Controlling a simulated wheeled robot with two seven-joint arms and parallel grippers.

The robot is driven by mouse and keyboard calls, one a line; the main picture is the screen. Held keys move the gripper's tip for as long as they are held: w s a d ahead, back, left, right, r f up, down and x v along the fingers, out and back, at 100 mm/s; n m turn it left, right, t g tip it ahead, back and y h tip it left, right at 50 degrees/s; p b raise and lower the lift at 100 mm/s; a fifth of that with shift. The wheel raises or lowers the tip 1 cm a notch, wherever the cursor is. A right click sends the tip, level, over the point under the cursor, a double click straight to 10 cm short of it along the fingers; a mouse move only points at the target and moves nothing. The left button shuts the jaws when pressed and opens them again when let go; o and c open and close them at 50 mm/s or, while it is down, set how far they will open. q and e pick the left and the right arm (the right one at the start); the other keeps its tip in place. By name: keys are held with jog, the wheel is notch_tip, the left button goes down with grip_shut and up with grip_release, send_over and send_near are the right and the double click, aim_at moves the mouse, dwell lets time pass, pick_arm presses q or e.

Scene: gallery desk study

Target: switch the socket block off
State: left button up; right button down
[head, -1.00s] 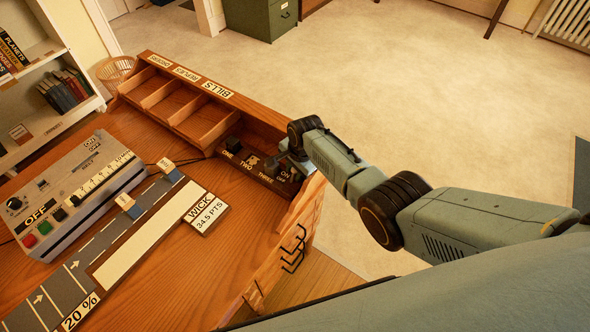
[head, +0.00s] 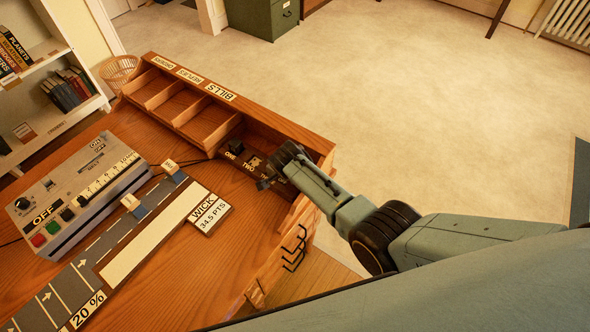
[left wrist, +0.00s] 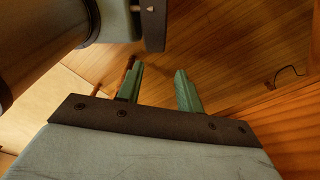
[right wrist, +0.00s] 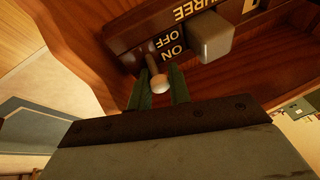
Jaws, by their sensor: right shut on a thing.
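The dark socket block (head: 252,163) lies inside the wooden desk tray, its ONE and TWO labels showing in the head view. My right gripper (head: 268,182) covers its near end there. In the right wrist view the block (right wrist: 130,25) shows THREE, OFF and ON labels and a switch lever (right wrist: 158,82) with a pale round tip. My right gripper (right wrist: 160,88) is shut on this lever, one green finger on each side. The lever's exact tilt is hard to tell. My left gripper (left wrist: 158,85) is open and empty, near wooden surfaces.
A black plug (head: 236,147) stands at ONE; a pale grey plug (right wrist: 207,38) stands close beside the lever at THREE. Tray walls (head: 290,135) enclose the block. A grey control box (head: 75,195) and a WICK board (head: 209,214) lie to the left.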

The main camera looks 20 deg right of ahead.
jog(key=shift+s+a+f+h, duration=0.1)
jog(key=shift+s+a+h, duration=0.05)
jog(key=shift+a+h, duration=0.15)
jog(key=t+h+b, duration=0.1)
jog(key=b, duration=0.1)
jog(key=a+t+h+b, duration=0.1)
jog(key=t+b, duration=0.1)
jog(key=b, duration=0.1)
jog(key=shift+s+f+h+b, duration=0.2)
jog(key=shift+s+h+b, duration=0.1)
jog(key=shift+s+h, duration=0.1)
jog(key=shift+s+a+n+t+h+b, duration=0.15)
jog(key=shift+n+t+h+b, duration=0.2)
jog(key=shift+b, duration=0.6)
jog(key=shift+r, duration=0.2)
jog(key=c, duration=1.6)
grip_release()
jog(key=shift+h, duration=0.25)
jog(key=v, duration=1.3)
jog(key=shift+s, duration=0.15)
